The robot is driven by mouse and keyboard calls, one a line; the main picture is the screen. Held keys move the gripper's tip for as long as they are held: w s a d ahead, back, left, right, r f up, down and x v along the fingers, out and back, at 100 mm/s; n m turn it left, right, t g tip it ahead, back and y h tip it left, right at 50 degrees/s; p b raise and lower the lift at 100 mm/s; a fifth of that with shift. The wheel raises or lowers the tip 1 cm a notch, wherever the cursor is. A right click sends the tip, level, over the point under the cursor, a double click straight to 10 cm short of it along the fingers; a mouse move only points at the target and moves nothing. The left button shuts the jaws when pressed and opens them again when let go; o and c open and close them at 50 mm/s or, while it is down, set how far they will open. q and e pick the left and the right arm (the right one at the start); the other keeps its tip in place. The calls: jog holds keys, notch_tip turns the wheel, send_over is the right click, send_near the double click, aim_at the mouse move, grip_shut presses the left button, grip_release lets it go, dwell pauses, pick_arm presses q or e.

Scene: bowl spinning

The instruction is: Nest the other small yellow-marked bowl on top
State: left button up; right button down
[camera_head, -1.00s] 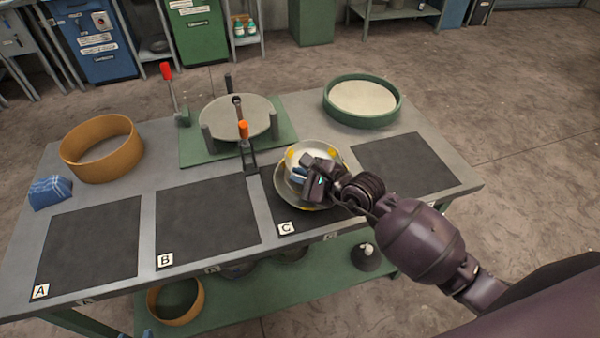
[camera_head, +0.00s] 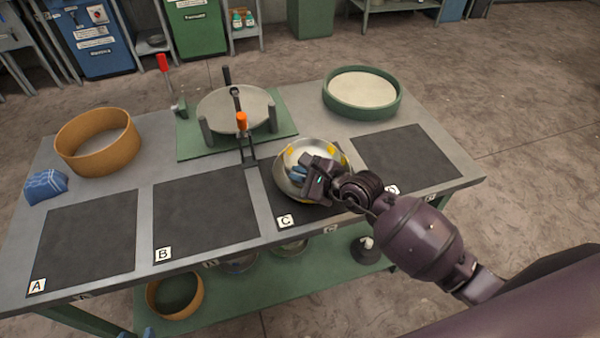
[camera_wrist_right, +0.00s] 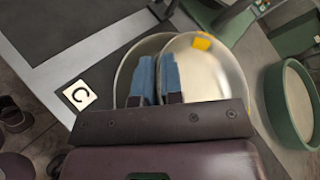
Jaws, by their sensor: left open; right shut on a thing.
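A small bowl with yellow marks (camera_head: 317,148) sits over a larger metal bowl (camera_head: 283,180) on mat C (camera_head: 284,208). My right gripper (camera_head: 308,174) is shut on the small bowl's near rim. In the right wrist view, the blue fingertips (camera_wrist_right: 156,80) straddle the wall of the small bowl (camera_wrist_right: 210,70), and a yellow mark shows on its far rim. The larger bowl (camera_wrist_right: 127,75) shows around its left side. The small bowl looks slightly off-centre in the larger one; whether it rests on it is hidden.
A green-rimmed round tray (camera_head: 362,95) is at back right, a tan ring (camera_head: 97,143) and blue cloth (camera_head: 45,186) at left. Mats A (camera_head: 85,245), B (camera_head: 205,215) and D (camera_head: 405,160) are bare.

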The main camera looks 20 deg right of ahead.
jog(key=c, duration=1.2)
grip_release()
jog(key=v, duration=1)
jog(key=shift+s+d+r, duration=0.1)
jog(key=shift+s+d, duration=0.05)
jog(key=shift+s, duration=0.25)
